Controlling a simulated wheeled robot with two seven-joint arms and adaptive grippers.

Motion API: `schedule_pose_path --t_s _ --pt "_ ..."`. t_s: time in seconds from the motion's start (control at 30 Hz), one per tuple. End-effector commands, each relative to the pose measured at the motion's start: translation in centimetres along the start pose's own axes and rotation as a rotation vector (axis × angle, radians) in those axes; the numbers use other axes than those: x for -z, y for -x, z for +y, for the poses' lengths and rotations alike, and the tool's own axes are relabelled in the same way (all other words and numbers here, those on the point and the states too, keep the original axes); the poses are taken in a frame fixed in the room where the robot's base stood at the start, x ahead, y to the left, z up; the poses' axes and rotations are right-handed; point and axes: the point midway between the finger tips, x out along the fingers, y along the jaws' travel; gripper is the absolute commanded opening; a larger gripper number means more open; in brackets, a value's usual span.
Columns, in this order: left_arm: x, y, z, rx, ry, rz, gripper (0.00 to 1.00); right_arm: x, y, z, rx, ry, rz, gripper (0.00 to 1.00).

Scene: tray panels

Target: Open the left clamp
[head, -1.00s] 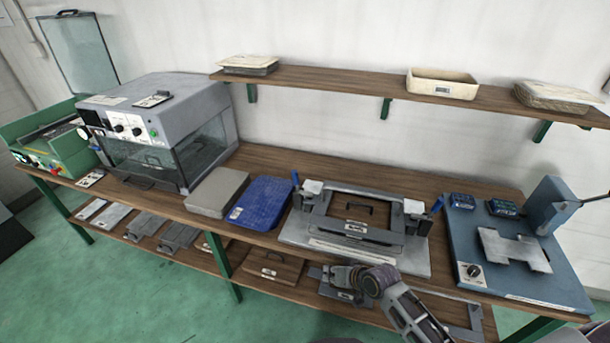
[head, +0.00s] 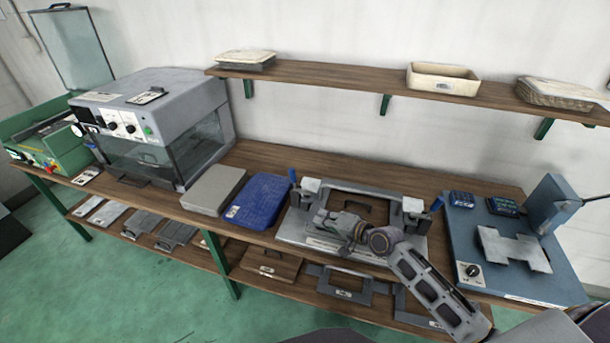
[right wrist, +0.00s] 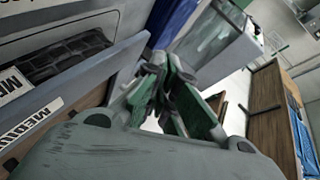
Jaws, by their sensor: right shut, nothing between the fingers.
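The clamping fixture (head: 290,232) is a grey plate on the bench with a dark-handled panel in its frame. Its left clamp has a blue upright handle (head: 293,177) beside a pale block (head: 311,185). The right clamp has a blue handle (head: 437,204) beside another pale block (head: 413,205). My right gripper (head: 322,214) is over the fixture's left front part, a little in front of the left clamp and apart from its handle. In the right wrist view its green-and-grey fingers (right wrist: 163,98) are shut and empty. My left gripper is not in view.
A blue tray (head: 258,200) and a grey slab (head: 214,190) lie left of the fixture. A blue press (head: 520,265) stands to the right. A wooden shelf (head: 340,82) hangs above. Bare bench lies behind the fixture.

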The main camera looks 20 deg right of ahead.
Motion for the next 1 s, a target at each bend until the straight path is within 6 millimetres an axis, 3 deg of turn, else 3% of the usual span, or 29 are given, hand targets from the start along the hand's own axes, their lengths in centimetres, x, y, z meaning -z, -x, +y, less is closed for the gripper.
schedule_pose_path --t_s 0.2,0.43,0.63,1.0 --pt "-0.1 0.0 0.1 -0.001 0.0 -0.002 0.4 4.8 0.0 -1.6 0.093 -0.152 0.084 0.0" --pt "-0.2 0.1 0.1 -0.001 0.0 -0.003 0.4 8.9 0.4 -2.3 0.166 -0.278 0.157 0.0" --pt "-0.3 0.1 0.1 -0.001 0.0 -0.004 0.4 10.4 0.6 -2.5 0.193 -0.327 0.184 0.0" --pt "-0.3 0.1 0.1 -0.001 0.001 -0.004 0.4 10.7 0.6 -2.6 0.197 -0.333 0.188 0.0"
